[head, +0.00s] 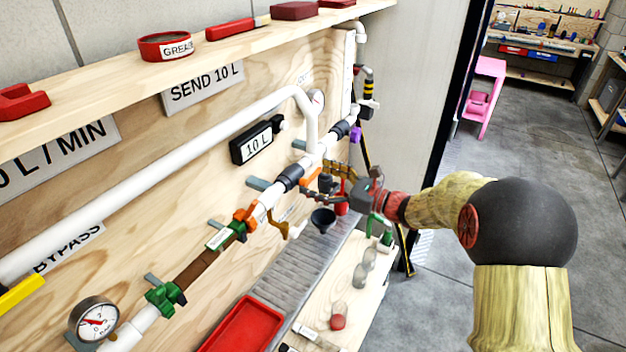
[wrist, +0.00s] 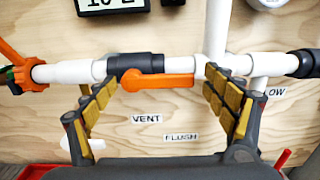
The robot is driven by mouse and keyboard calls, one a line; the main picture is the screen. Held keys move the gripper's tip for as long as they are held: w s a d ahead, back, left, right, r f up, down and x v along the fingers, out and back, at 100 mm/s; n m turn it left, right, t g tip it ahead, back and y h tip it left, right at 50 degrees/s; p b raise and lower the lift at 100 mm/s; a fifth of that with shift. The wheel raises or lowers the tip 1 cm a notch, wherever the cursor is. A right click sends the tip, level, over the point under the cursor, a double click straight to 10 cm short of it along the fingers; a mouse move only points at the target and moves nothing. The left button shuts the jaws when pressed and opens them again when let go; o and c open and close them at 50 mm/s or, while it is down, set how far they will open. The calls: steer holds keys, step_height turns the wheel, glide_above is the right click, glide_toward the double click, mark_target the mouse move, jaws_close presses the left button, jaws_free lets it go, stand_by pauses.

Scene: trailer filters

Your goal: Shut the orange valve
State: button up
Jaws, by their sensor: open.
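In the head view, a small orange part (head: 310,174) shows at the same stretch of pipe, partly hidden. My gripper (wrist: 155,92) is open, with one yellow-padded finger on each side of the handle. I cannot tell from the frames whether a finger touches the handle. In the head view my gripper (head: 335,182) reaches in to the pipe from the right.
An orange-and-green fitting (head: 245,218) sits further left on the pipe. A black "10 L" display (head: 257,142) hangs above it. A black funnel (head: 323,220) and red tray (head: 243,326) are below. A wooden shelf (head: 110,72) runs above. Open floor (head: 540,170) lies to the right.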

steer(key=shift+x, duration=0.8)
steer(key=c, duration=0.3)
steer(key=c, duration=1.4)
